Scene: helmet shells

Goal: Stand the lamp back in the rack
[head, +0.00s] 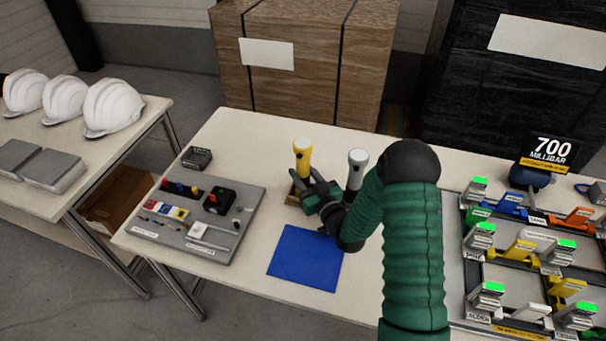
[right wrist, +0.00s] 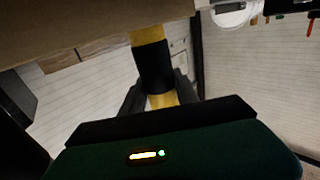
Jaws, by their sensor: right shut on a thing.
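A yellow lamp (head: 302,155) with a pale top stands about upright at the small wooden rack (head: 293,198). My right gripper (head: 314,190) is shut on this lamp. In the right wrist view the yellow lamp (right wrist: 152,60) shows its black band, with the fingers at its lower part. A grey lamp (head: 357,167) stands upright just to the right, partly behind my right arm. My gripper hides much of the rack and the yellow lamp's lower end, so I cannot tell whether the lamp rests in it. My left gripper is not in view.
A blue mat (head: 305,262) lies in front of the rack, with bare table around it. A grey tool board (head: 190,245) is at left. A grey holder board (head: 514,284) with several coloured pieces is at right. White helmets (head: 112,106) stand on another table.

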